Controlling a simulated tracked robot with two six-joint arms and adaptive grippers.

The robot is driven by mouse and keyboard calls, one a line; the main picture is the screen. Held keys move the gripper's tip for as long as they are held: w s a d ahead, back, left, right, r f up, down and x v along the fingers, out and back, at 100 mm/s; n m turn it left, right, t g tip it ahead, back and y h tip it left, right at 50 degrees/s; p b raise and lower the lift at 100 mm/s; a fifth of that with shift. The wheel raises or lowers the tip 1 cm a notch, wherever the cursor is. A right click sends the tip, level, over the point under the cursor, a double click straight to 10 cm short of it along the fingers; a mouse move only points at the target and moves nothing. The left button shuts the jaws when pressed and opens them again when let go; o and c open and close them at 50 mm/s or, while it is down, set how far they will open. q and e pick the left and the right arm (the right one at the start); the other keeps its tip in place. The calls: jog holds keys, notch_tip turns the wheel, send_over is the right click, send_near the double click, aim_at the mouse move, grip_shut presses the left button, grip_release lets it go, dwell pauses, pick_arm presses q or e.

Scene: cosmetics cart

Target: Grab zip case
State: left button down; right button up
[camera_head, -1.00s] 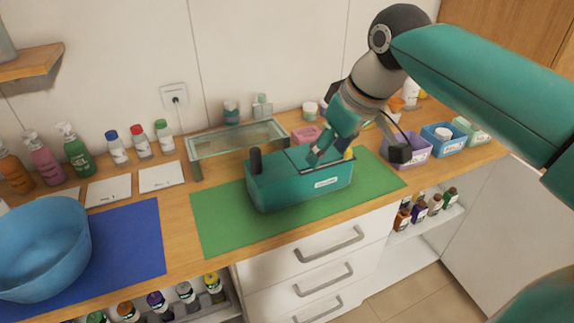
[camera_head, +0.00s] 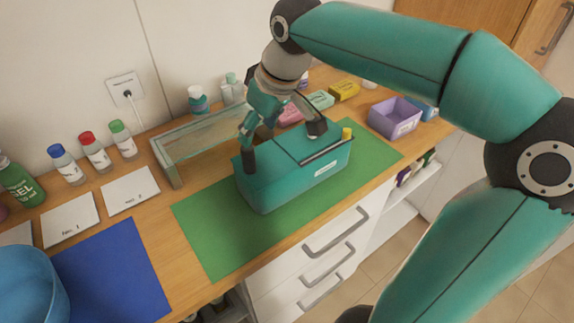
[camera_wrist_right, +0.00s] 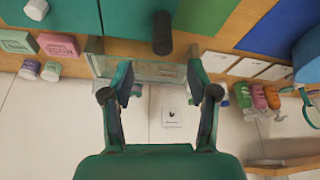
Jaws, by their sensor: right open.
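The teal zip case (camera_head: 290,185) stands on the green mat (camera_head: 225,235), with a small white label on its front. A dark line runs along its top. A dark post (camera_head: 249,159) stands at its left end and a yellow piece (camera_head: 346,134) at its right end. My right gripper (camera_head: 282,131) is open and empty over the back left part of the case, one finger close to the dark post. In the right wrist view, the empty fingers (camera_wrist_right: 160,88) are spread, with the case (camera_wrist_right: 70,15) and post (camera_wrist_right: 162,35) beyond them. My left gripper is not in view.
A glass-topped stand (camera_head: 170,170) is behind the case. Bottles (camera_head: 95,152) and white cards (camera_head: 131,190) are on the left, near a blue mat (camera_head: 110,270) and blue bowl (camera_head: 30,285). A purple bin (camera_head: 395,117) is on the right. The front mat strip is clear.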

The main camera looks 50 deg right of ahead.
aim_at(251, 149)
jog(key=x, duration=0.4)
jog(key=shift+f, duration=0.25)
jog(key=shift+p+x, duration=0.4)
jog(key=shift+x, duration=2.5)
jog(key=shift+s+a, duration=0.1)
jog(key=shift+a, duration=0.1)
grip_shut()
